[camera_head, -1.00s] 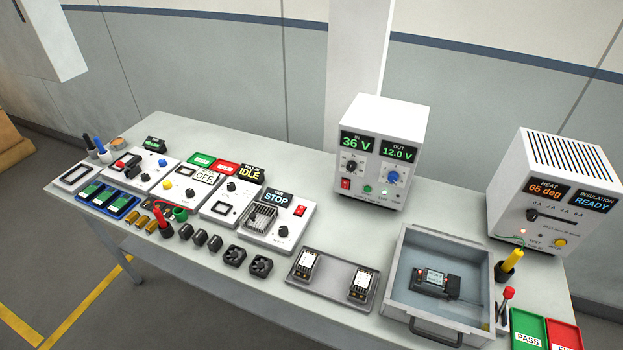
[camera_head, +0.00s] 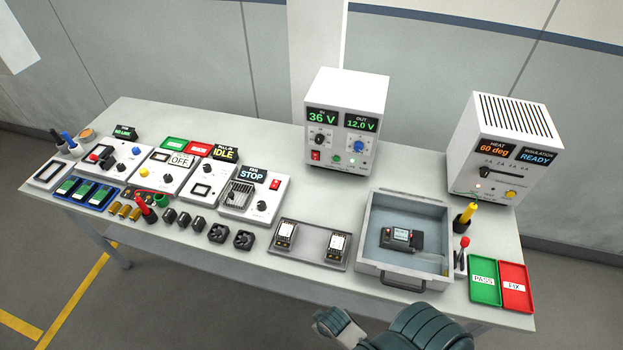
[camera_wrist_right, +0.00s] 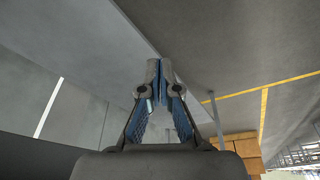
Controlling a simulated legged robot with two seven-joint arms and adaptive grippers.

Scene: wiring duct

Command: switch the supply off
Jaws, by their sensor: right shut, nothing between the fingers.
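The supply (camera_head: 344,121) is a white box at the back of the bench in the head view. Its displays read IN 36 V and OUT 12.0 V, and a small green light shows on its front. A red rocker switch (camera_head: 315,156) is at the lower left of its front, next to a dark knob and a blue knob (camera_head: 358,148). My right gripper (camera_wrist_right: 167,75) is shut and empty in the wrist view. Part of my right arm shows at the bottom of the head view, in front of the bench and well away from the supply. My left gripper is out of view.
An open grey tray (camera_head: 375,265) holding a dark device (camera_head: 402,240) stands in front of the supply. A white heat and insulation tester (camera_head: 503,150) is at the right, reading 60 deg. Panels and small parts fill the left. Bare bench lies directly before the supply.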

